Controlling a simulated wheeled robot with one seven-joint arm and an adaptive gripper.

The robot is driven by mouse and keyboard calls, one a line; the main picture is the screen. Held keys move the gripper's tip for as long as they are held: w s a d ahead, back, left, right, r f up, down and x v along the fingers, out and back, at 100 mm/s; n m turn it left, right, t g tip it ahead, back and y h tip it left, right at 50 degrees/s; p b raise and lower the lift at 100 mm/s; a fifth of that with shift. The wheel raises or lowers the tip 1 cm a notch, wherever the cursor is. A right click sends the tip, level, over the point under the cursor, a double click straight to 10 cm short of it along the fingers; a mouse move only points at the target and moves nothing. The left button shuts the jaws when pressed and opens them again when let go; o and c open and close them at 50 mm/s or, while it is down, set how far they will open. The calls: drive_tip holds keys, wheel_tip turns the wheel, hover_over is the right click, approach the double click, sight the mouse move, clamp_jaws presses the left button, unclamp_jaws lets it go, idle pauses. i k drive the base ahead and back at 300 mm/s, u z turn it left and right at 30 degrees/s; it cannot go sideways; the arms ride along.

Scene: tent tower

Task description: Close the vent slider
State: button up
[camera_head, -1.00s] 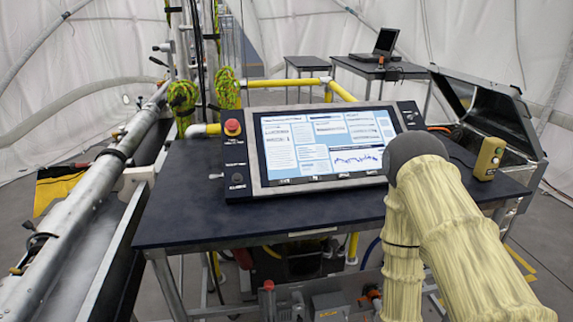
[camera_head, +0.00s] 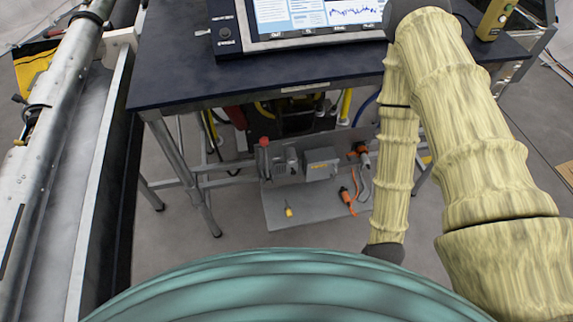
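I cannot pick out a vent slider in this view. My arm in its cream sleeve fills the right side, bending at a dark joint near the top edge and running down again to a dark end. My gripper's fingers do not show.
A dark-topped table (camera_head: 230,75) stands ahead with a screen console (camera_head: 315,12) on it. Below it, a low grey shelf (camera_head: 300,208) holds a grey box (camera_head: 321,163) and orange-handled tools (camera_head: 348,197). A long metal pipe (camera_head: 50,100) and rail run along the left. Grey floor shows between.

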sight(292, 168)
drive_tip(key=u, duration=1.55)
drive_tip(key=k, duration=1.1)
drive_tip(key=z, duration=1.1)
drive_tip(key=i, duration=0.5)
drive_tip(key=z, duration=0.1)
